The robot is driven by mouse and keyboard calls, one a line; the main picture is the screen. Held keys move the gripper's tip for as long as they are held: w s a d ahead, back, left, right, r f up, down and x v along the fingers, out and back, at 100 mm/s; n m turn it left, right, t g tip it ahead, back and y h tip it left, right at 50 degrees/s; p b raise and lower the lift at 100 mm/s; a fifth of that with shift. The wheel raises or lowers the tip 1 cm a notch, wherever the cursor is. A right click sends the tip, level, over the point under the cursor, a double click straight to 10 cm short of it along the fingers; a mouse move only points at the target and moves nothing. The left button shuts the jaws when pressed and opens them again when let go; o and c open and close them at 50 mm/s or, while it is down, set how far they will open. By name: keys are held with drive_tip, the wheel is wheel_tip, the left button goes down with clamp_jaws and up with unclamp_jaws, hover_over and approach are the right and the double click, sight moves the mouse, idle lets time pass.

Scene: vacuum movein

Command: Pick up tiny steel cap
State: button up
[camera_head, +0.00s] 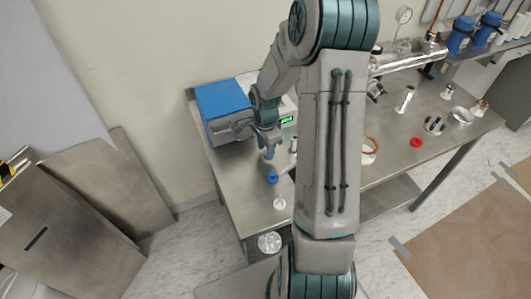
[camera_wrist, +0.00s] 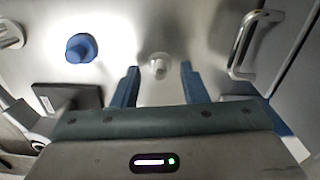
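A tiny pale, metallic cap (camera_wrist: 158,66) stands on the steel table in the wrist view, just ahead of and between my two blue fingers. My gripper (camera_wrist: 159,74) is open, with a clear gap on each side of the cap and nothing held. In the head view my gripper (camera_head: 268,153) hangs low over the left part of the table (camera_head: 238,190), in front of the blue-topped box. The cap is too small or hidden to make out for sure there.
A blue round piece (camera_wrist: 81,48) stands left of my fingers in the wrist view; it also shows in the head view (camera_head: 272,178). A white piece (camera_head: 280,203) stands nearer the table edge. A metal handle (camera_wrist: 250,42) is close on the right. The blue-topped box (camera_head: 222,98) stands behind.

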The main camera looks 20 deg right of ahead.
drive_tip(key=shift+f, duration=0.2)
drive_tip(key=c, duration=0.9)
clamp_jaws()
drive_tip(key=shift+r, duration=0.15)
